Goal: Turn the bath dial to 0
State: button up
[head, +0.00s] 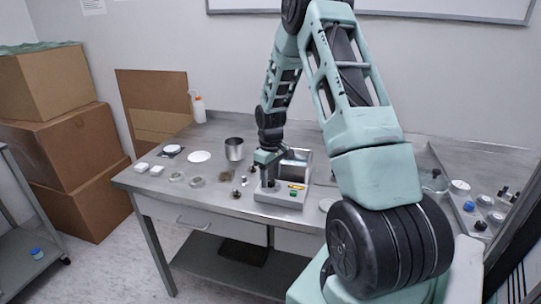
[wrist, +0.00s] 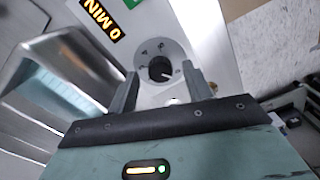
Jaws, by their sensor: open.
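The bath (head: 282,197) is a grey box with an open metal basin, standing on the metal bench. Its round dial (wrist: 160,68) has a dark knob on a grey ring with small marks. A light pointer line on the knob points to the lower right in the wrist view; the marks are too small to read. My gripper (wrist: 161,74) is open, with one finger on each side of the knob and gaps visible. In the head view my gripper (head: 268,178) is over the bath's left front, hiding the dial. An orange display (wrist: 100,18) reads "0 MIN".
A metal beaker (head: 234,149), a white dish (head: 199,156) and small dishes stand left of the bath. A wash bottle (head: 199,109) is at the back. Jars and small parts lie in a tray (head: 468,213) at right. Cardboard boxes (head: 72,150) are stacked at left.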

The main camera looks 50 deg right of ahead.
aim_at(271, 181)
notch_tip(271, 181, up, 16)
jog(key=b, duration=0.1)
jog(key=shift+r+b, duration=0.25)
jog(key=shift+b, duration=0.05)
dwell(0.4)
jog(key=s+a+n, duration=0.3)
jog(key=a+n, duration=0.1)
jog(key=a, duration=2.6)
jog(key=s+a+f+n, duration=0.1)
jog(key=s+a, duration=0.6)
jog(key=s, duration=0.3)
jog(key=s+a+f+n, duration=0.1)
jog(key=s+a+n, duration=0.1)
jog(key=s+a, duration=0.5)
jog(key=s, duration=0.3)
jog(key=shift+a+f+y, duration=0.3)
jog(key=shift+f, duration=0.1)
